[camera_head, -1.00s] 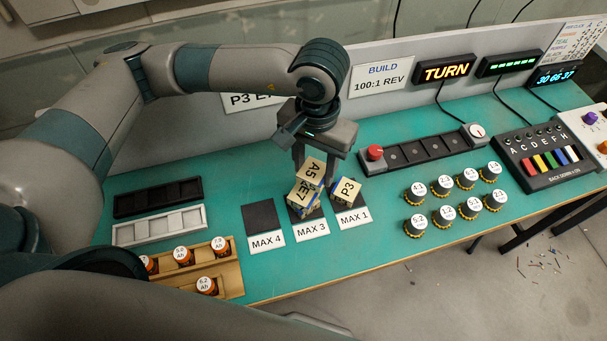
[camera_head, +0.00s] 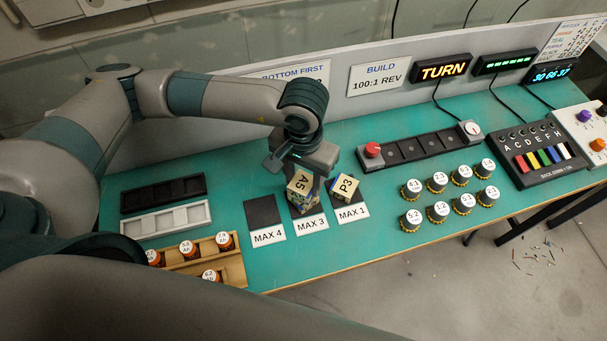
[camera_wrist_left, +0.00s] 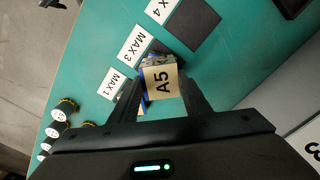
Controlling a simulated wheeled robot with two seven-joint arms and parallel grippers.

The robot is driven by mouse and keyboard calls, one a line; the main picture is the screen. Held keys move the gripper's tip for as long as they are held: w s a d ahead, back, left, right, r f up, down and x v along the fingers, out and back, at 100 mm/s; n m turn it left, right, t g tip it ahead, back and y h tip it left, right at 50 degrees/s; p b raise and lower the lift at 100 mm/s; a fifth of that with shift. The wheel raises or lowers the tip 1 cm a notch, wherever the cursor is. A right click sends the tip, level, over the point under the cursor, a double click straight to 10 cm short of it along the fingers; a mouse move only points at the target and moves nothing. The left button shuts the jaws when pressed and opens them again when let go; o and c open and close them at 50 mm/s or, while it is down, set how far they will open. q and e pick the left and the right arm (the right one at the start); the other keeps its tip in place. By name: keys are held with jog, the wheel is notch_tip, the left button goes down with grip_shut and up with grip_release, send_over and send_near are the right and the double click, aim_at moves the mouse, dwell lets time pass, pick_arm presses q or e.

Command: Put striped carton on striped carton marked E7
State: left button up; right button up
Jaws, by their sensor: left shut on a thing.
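A carton marked A5 (camera_head: 299,182), with a tan top, is held in my left gripper (camera_head: 305,178) above the MAX 3 pad. It also shows between the fingers in the left wrist view (camera_wrist_left: 160,83). A patterned carton (camera_head: 304,206) sits directly under it on that pad; its E7 label is now covered. The two look stacked, but I cannot tell whether they touch. The left gripper is shut on the A5 carton. My right gripper is not in view.
A carton marked P3 (camera_head: 346,188) stands close by on the right, on the MAX 1 pad. The MAX 4 pad (camera_head: 262,211) is empty. Several labelled round pots (camera_head: 438,211) stand to the right. A wooden tray (camera_head: 232,268) with orange-sided pots is at the front left.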

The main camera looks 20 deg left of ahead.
pick_arm(q)
jog(key=shift+f, duration=0.15)
jog(key=shift+f+b, duration=0.15)
jog(key=shift+b, duration=0.25)
jog(key=o, duration=1)
jog(key=shift+o, duration=0.3)
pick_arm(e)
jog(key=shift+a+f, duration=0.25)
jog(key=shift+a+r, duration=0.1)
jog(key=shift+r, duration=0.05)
